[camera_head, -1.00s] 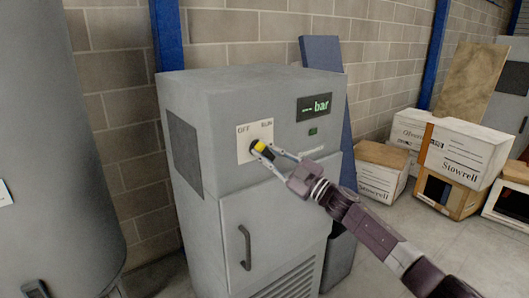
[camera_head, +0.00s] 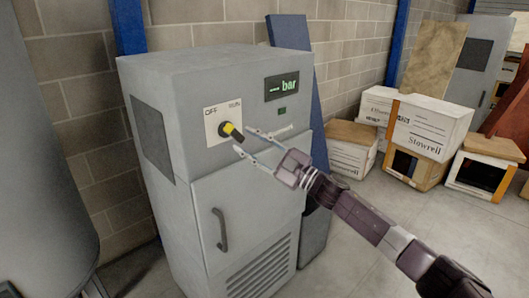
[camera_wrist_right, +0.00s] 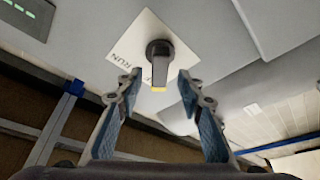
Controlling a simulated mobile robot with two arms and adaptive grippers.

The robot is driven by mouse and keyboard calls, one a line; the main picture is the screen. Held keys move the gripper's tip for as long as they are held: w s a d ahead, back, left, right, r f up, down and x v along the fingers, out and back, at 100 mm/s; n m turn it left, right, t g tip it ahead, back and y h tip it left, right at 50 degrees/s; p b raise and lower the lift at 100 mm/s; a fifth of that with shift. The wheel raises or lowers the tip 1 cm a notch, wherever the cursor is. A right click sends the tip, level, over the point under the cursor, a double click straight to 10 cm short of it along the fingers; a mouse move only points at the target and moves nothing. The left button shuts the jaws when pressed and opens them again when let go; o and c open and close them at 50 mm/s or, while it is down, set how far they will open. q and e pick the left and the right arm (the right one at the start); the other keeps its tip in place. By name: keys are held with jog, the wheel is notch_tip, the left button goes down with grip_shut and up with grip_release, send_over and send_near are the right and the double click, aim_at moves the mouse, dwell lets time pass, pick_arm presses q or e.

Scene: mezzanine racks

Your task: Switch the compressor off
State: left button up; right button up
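The compressor (camera_head: 160,95) is a grey cabinet, with a black rotary knob (camera_head: 229,132) on a white plate (camera_head: 211,138) marked OFF at left and RUN at right. My right gripper (camera_head: 242,139) is open and empty, just right of the knob in the head view. Its two fingers (camera_wrist_right: 157,95) are apart below the knob in the wrist view. My left gripper is not in view.
The cabinet has a lit "bar" display (camera_head: 283,87), a small green indicator (camera_head: 282,111) and a door handle (camera_head: 220,230). A large grey tank (camera_head: 40,150) stands at left. Cardboard boxes (camera_head: 430,125) are stacked at right, with bare floor in front.

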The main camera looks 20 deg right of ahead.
jog(key=v, duration=0.6)
jog(key=shift+s+d, duration=0.15)
jog(key=shift+s, duration=0.1)
jog(key=shift+f, duration=0.1)
